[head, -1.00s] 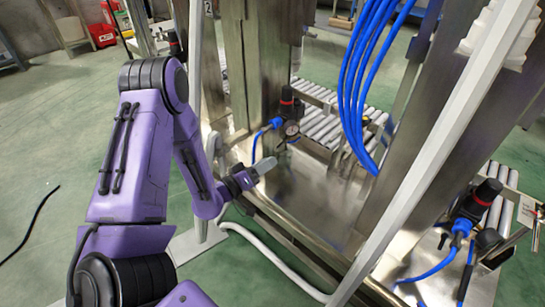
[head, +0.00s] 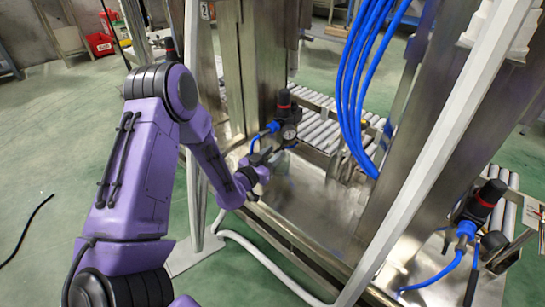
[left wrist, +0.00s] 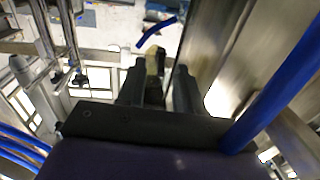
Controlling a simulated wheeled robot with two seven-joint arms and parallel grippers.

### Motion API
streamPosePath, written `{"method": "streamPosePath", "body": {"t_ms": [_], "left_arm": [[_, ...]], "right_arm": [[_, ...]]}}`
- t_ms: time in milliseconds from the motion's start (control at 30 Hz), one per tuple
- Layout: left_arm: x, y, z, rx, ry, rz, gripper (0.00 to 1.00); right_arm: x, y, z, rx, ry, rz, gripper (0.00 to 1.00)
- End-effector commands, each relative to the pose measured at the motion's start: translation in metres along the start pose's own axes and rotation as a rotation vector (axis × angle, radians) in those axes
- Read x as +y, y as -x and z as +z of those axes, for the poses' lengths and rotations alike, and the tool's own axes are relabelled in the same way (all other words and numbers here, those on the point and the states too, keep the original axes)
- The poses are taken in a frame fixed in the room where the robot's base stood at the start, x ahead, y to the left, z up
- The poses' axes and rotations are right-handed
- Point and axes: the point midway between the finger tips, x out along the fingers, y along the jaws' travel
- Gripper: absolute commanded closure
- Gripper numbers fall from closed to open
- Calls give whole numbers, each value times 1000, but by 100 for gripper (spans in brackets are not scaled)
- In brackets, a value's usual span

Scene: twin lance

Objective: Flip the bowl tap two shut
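My left gripper (head: 278,157) reaches into the steel frame, just below and in front of a black regulator (head: 284,104) with a red ring, a round gauge and a blue fitting. In the left wrist view the two dark fingers (left wrist: 160,88) stand apart. A tan and dark fitting (left wrist: 153,62) shows beyond and between the fingertips, with a short blue curved piece (left wrist: 157,32) past it. These may be parts of the tap, but I cannot tell for sure. Contact with the fingers cannot be made out. My right gripper is not in view.
A pale slanted post (head: 440,150) crosses in front at the right. A bundle of blue hoses (head: 360,90) hangs over the steel tray (head: 315,205). A second regulator (head: 485,200) stands at the right. Rollers (head: 320,130) lie behind. A steel column (head: 255,70) stands behind the arm.

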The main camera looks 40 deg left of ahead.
Motion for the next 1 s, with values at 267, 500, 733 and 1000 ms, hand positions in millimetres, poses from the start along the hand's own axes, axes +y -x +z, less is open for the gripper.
{"method": "streamPosePath", "body": {"t_ms": [267,500,733,1000], "left_arm": [[0,-2,0,0,1,0,71],[0,-2,0,0,1,0,100],[-7,-2,-1,2,-1,104,100],[-7,-2,0,0,1,127,100]], "right_arm": [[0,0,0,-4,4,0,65],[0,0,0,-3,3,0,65],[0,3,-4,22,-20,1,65],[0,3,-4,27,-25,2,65]]}}
